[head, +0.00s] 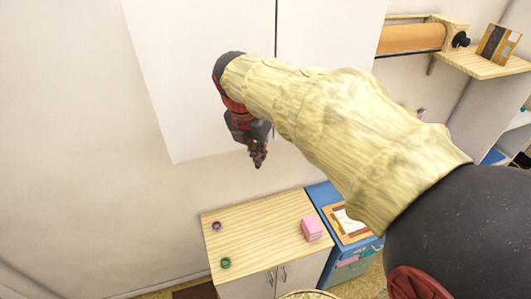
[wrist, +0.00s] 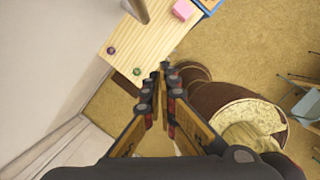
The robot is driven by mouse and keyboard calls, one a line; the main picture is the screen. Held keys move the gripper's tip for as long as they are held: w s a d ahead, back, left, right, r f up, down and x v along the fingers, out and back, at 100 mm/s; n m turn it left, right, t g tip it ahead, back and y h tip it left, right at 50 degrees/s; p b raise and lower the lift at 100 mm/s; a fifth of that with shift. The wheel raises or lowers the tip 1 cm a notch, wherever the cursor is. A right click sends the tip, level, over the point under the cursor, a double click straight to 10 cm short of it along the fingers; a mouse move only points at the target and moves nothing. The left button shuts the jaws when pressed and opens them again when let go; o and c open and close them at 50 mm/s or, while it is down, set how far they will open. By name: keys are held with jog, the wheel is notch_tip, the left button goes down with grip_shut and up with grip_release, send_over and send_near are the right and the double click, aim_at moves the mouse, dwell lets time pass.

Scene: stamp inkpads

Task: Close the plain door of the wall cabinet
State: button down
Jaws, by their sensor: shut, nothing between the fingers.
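The white wall cabinet shows in the head view with two plain panels, a left one (head: 195,80) and a right one (head: 320,35), split by a dark vertical seam. I cannot tell for sure whether either door stands ajar. My gripper (head: 259,158) is shut and empty, pointing down in front of the lower part of the left panel. My forearm hides the lower right of the cabinet. In the wrist view my gripper (wrist: 161,68) has its fingertips together, above the floor and beside the wooden top. Contact with the door cannot be made out.
Below stands a low cabinet with a wooden top (head: 245,225), holding a purple ring (head: 216,226), a green ring (head: 225,262) and a pink box (head: 311,228). A blue unit (head: 322,192) adjoins it. A shelf (head: 485,65) is at the right.

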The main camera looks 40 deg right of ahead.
jog(key=shift+w+d+b+v, duration=0.35)
jog(key=shift+b+v, duration=0.35)
jog(key=shift+v, duration=4.1)
jog(key=s+a+f+m+t+y+b, duration=0.1)
jog(key=s+a+f+m+b, duration=0.2)
jog(key=f+m+b, duration=0.4)
jog(key=s+a+f+m+t+b, duration=0.2)
jog(key=s+a+f+m+b, duration=0.2)
jog(key=f+b, duration=0.8)
jog(key=s+a+f+m+t+y+b, duration=0.1)
jog(key=s+a+f+m+b, duration=0.2)
jog(key=f, duration=1.9)
jog(key=a+m+b, duration=0.4)
jog(key=m+b, duration=0.2)
jog(key=m, duration=0.2)
jog(key=shift+s+f+t+y+b, duration=0.2)
jog(key=shift+s+t+y+b, duration=0.1)
jog(key=shift+s, duration=0.1)
jog(key=shift+d, duration=0.1)
